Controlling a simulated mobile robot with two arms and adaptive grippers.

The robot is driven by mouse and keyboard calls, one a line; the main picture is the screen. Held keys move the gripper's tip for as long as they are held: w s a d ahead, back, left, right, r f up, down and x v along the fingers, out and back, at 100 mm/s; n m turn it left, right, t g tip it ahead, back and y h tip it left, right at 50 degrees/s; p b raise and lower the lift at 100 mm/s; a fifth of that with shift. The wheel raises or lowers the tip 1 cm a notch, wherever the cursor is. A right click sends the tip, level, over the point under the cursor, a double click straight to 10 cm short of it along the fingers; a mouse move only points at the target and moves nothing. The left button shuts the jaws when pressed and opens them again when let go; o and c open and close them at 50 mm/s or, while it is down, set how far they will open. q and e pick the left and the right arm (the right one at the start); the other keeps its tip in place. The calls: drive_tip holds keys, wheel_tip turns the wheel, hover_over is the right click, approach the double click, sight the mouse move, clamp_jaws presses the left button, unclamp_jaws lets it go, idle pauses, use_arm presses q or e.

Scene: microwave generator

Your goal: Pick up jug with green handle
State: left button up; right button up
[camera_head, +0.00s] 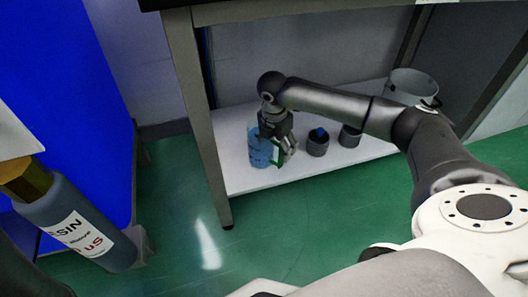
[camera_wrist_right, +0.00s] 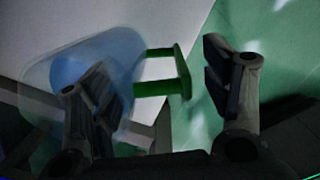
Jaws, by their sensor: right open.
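The jug (camera_head: 259,148) is translucent blue with a green handle (camera_head: 278,152), upright on the low white shelf under the table. In the right wrist view the jug (camera_wrist_right: 80,55) is at left and its green handle (camera_wrist_right: 165,72) points right. My right gripper (camera_head: 288,151) reaches down beside the handle. In the wrist view the open right gripper (camera_wrist_right: 165,105) has the handle between its two fingers, with one finger overlapping the jug body and the other out past the handle. I see no clear contact. My left gripper is not in view.
Two dark grey cups (camera_head: 318,143) stand on the shelf (camera_head: 240,180) right of the jug, one with something blue in it. A grey bucket (camera_head: 412,86) is farther right. A table leg (camera_head: 195,100) rises left of the jug. A labelled cylinder (camera_head: 75,225) stands at left.

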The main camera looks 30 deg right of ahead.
clamp_jaws()
idle(0.5)
drive_tip(key=shift+r, duration=0.2)
